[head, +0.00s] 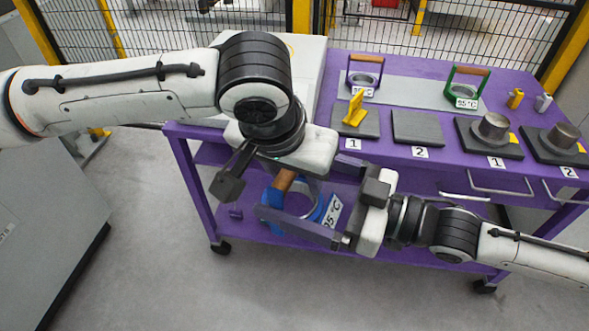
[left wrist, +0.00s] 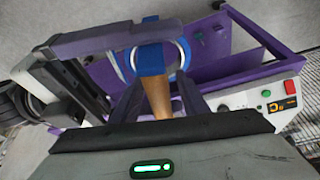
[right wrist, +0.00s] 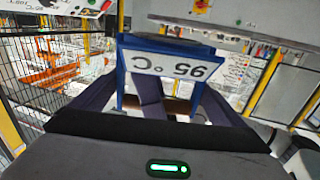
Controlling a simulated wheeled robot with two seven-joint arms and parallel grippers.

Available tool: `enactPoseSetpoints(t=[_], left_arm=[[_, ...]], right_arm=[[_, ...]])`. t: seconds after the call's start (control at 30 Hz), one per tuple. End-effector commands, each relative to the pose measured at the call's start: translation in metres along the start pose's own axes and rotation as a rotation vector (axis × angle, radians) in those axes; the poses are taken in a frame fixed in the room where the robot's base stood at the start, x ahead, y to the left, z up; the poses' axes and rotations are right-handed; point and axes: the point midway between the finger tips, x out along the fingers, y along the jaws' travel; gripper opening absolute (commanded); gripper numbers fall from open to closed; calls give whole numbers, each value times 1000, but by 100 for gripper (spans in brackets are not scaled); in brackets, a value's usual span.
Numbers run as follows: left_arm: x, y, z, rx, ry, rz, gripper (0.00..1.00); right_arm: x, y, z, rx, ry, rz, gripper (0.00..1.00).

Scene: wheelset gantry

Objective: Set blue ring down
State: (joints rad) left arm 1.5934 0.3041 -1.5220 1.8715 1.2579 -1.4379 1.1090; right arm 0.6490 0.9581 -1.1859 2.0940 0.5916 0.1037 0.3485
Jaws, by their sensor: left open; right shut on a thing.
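The blue ring (head: 312,214) has a wooden handle (head: 284,180) and a white "95 °C" label (head: 332,211). It hangs in the air in front of the purple bench. My right gripper (head: 290,222) is shut on the blue ring; in the right wrist view the blue frame and upside-down label (right wrist: 172,66) show at its fingers. My left gripper (head: 270,187) is open by the handle. In the left wrist view the handle (left wrist: 155,95) lies between the spread left fingers, with the blue ring beyond. Whether they touch the handle I cannot tell.
The purple bench (head: 420,68) has a grey strip with a dark ring (head: 365,73) and a green ring (head: 466,88). Pad 1 (head: 362,125) holds a yellow piece; pad 2 (head: 418,128) is empty. Metal cylinders (head: 493,127) stand on dark blocks at right. Mesh fence stands behind.

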Motion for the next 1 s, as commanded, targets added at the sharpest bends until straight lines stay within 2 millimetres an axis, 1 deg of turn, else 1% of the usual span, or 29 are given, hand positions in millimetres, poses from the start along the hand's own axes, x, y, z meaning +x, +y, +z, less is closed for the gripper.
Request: enactPoseSetpoints(t=[0.17,0.27,0.4,0.43,0.5,0.53,0.57,0.83,0.93,1.0], left_arm=[[0,0,0,0,0,0,41],[0,0,0,0,0,0,25],[0,0,0,0,0,0,2],[0,0,0,0,0,1,0],[0,0,0,0,0,1,0],[-2,0,-1,0,3,1,0],[-2,0,-1,0,3,2,0],[-2,0,-1,0,3,1,0],[-2,0,-1,0,3,1,0],[-2,0,-1,0,3,1,0]], right_arm=[[0,0,-2,-2,5,-1,52],[0,0,-2,-2,5,-1,52],[0,0,-2,-2,5,-1,52],[0,0,-2,-2,5,-1,52],[0,0,-2,-2,5,-1,52],[0,0,-2,-2,5,-1,95],[0,0,-2,-2,5,-1,100],[-2,0,-1,-1,1,0,100],[-9,1,0,-1,-2,2,100],[-19,1,0,-2,-2,3,100]])
